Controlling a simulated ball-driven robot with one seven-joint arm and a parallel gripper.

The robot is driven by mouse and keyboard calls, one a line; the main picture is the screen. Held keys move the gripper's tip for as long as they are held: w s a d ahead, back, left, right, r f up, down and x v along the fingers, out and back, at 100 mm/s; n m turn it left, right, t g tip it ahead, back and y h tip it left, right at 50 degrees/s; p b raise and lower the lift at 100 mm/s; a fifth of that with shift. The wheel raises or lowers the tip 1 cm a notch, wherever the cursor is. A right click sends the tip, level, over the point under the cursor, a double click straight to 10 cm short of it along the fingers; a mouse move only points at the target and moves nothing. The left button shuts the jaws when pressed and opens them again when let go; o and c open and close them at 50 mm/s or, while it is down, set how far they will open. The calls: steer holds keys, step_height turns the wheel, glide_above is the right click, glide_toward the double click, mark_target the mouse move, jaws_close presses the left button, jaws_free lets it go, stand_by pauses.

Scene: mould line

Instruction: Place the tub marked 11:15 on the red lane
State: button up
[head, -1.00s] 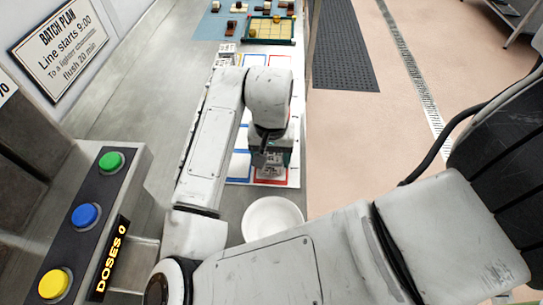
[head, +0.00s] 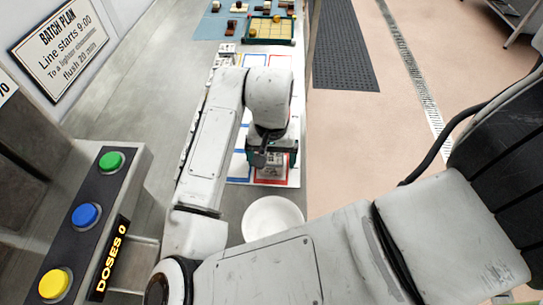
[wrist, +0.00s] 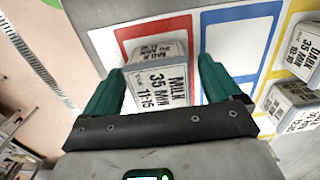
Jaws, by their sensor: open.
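The tub marked MILK 35 MIN 11:15 (wrist: 160,85) is a pale box with dark print. In the wrist view it stands inside the red-outlined lane (wrist: 126,32), between my gripper's two green fingers. My gripper (wrist: 160,75) is open, with a finger on each side of the tub; a small gap shows at the right finger. In the head view the tub (head: 272,163) shows below my gripper (head: 274,152), over the red lane (head: 272,182). The tub's base is partly hidden.
A blue lane (wrist: 242,18) lies beside the red one. Other printed tubs (wrist: 292,103) stand to the right in the wrist view. A white bowl (head: 272,220) sits on the counter near my arm. A button panel (head: 85,213) is at the left.

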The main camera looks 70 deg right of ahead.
mark_target(272, 155)
step_height(272, 155, up, 12)
steer(key=shift+p, duration=0.45)
